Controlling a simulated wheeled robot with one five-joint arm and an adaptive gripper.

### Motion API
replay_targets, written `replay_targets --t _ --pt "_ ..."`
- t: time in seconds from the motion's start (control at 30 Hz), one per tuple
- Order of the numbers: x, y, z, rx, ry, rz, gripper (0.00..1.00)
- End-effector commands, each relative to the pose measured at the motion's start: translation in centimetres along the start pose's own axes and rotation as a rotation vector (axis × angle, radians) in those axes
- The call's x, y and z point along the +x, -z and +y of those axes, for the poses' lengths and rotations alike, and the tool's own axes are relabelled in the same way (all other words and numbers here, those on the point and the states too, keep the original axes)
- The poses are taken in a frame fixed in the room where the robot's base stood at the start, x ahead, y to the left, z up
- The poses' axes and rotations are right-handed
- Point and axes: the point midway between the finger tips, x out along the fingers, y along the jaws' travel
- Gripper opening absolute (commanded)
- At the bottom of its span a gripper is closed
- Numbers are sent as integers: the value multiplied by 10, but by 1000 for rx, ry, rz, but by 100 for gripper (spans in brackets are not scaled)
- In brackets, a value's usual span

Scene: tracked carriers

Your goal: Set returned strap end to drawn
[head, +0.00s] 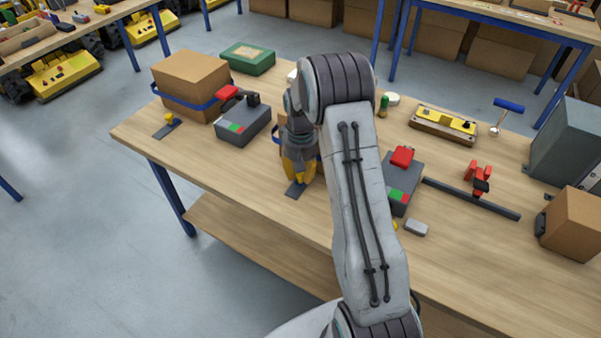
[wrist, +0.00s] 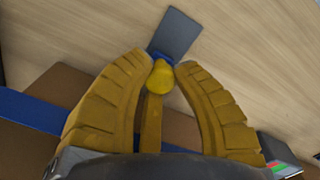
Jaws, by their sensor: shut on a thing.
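My gripper (head: 298,176) points down at a dark flat plate (head: 294,190) near the table's front edge. In the wrist view its yellow fingers (wrist: 161,68) are closed around a round yellow knob (wrist: 161,77) at the near end of the dark plate (wrist: 176,34). A bit of blue shows beside the knob. A blue strap (wrist: 35,109) crosses a brown carton (wrist: 60,90) in the wrist view. In the head view my arm hides most of that carton. To its right stands a grey tensioner box (head: 404,170) with a red lever (head: 402,156) and a red-green mark.
At the left, another carton (head: 190,82) has a blue strap, a knobbed plate (head: 167,125) and a grey box (head: 243,124) with a red lever. A green box (head: 248,58), yellow-topped tray (head: 444,122), dark rail (head: 472,199) and grey block (head: 416,228) also occupy the table.

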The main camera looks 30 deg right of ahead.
Motion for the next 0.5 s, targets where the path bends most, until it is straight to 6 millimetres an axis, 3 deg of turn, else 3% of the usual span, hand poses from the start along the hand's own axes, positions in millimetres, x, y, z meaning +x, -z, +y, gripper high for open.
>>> replay_targets --t 0.17,0.5 --pt "2 -3 -3 -1 0 -1 0" --pt "2 -30 -30 -2 0 -2 0"
